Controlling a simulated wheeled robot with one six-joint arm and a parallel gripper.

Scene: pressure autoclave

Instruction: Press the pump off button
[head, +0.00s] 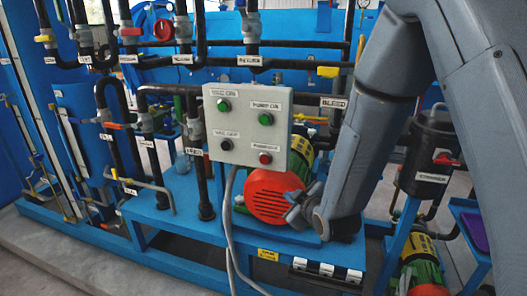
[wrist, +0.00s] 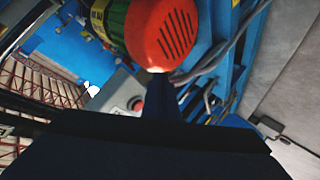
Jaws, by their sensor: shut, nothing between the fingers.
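A grey control box (head: 247,127) stands upright in the middle of the head view. It has two green buttons on top, a black button (head: 226,144) at lower left and a red button (head: 265,158) at lower right. The small labels are too blurred to read surely. In the wrist view the red button (wrist: 137,104) shows on the box (wrist: 117,95), partly hidden by my dark gripper parts. My gripper (head: 294,215) is shut and empty, below and right of the red button, apart from the box. It overlaps the orange motor's edge in the picture.
The orange motor cover (head: 268,196) sits just below the box and also fills the top of the wrist view (wrist: 160,30). Black pipes and valves stand left and behind. A grey cable (head: 229,215) hangs below the box. A black canister (head: 425,155) stands right of my arm.

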